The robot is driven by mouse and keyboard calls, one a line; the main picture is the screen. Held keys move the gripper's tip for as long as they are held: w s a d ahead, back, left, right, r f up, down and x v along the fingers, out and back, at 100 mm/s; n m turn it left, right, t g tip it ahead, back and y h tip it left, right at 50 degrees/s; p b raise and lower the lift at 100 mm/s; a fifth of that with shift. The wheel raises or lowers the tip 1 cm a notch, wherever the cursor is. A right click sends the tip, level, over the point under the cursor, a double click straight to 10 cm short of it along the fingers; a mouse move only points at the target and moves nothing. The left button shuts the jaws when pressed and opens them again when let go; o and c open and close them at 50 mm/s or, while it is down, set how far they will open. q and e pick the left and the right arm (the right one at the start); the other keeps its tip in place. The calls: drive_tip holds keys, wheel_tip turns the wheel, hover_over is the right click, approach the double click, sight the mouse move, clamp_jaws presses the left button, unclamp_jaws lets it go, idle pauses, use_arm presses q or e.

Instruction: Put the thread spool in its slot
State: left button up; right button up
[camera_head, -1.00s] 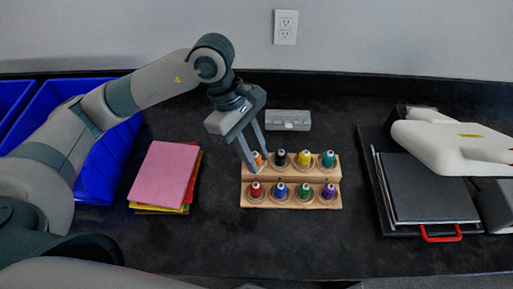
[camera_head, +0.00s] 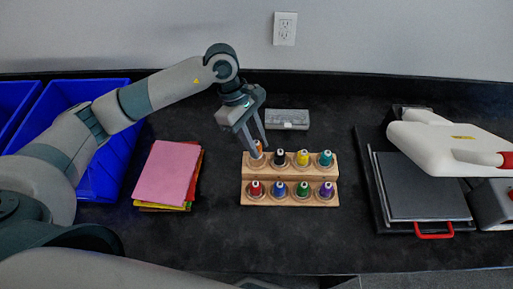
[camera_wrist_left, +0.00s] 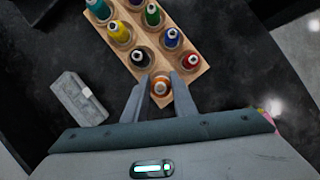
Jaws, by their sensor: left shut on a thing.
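My right gripper is not in view.
Yellow, teal, red, blue, green and purple spools fill other rack places. A grey case (camera_head: 287,120) lies behind the rack. Paper sheets (camera_head: 168,172) and blue bins (camera_head: 105,165) are left; a press with a red handle (camera_head: 434,235) is right. The front counter is clear.

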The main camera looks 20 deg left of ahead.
use_arm(q)
wheel_tip(320, 180, down, 3)
drive_tip(key=shift+s+f+p, duration=0.1)
drive_tip(key=shift+p, duration=0.55)
drive_tip(key=shift+f+b, duration=0.25)
drive_tip(key=shift+b, duration=0.2)
drive_tip(key=shift+f, duration=0.1)
drive_tip(key=o, duration=1)
